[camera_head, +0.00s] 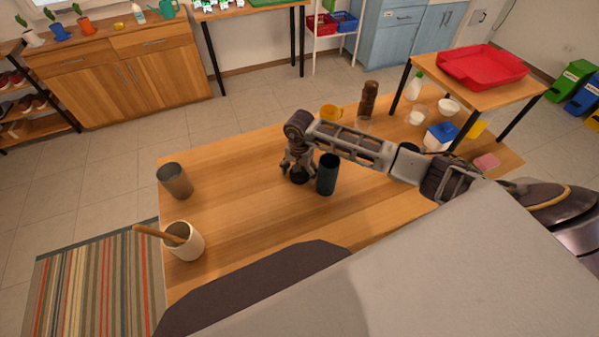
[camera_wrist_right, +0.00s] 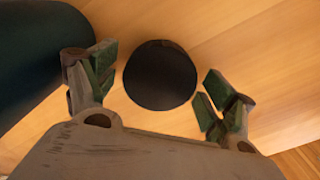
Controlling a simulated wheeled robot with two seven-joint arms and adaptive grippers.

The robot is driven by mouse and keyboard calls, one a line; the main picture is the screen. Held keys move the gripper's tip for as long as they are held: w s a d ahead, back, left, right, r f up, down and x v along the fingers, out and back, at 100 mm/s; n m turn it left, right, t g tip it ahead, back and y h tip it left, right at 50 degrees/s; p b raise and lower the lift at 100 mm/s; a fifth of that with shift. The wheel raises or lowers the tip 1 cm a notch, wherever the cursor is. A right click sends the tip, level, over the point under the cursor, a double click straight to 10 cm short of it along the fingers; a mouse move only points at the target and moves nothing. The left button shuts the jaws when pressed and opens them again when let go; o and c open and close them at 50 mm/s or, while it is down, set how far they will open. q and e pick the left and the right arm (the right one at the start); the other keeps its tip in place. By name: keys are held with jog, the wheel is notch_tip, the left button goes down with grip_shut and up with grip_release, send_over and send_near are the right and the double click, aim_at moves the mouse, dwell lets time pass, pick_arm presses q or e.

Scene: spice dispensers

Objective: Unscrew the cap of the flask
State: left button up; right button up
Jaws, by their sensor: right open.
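The dark green flask (camera_head: 327,175) stands upright on the wooden table; its side also shows at the upper left of the right wrist view (camera_wrist_right: 40,55). A black round piece (camera_head: 299,179), which looks like the flask's cap, sits on the table to the left of the flask and apart from it. My right gripper (camera_head: 297,170) is above this black piece, pointing down. In the right wrist view the black piece (camera_wrist_right: 160,76) lies between the fingers, which are open with gaps on both sides. My left gripper is not in view.
A brown-grey cup (camera_head: 174,181) and a white cup (camera_head: 184,241) with a wooden utensil stand at the left. A raised stand with a red tray (camera_head: 482,68) is at the right. The table's left middle is clear.

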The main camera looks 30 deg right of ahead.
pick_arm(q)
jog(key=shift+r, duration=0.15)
pick_arm(e)
jog(key=shift+r, duration=0.15)
notch_tip(320, 180, up, 10)
jog(key=shift+b, duration=0.4)
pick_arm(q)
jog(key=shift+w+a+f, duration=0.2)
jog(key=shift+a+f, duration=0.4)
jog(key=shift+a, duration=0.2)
pick_arm(e)
jog(key=shift+r, duration=0.95)
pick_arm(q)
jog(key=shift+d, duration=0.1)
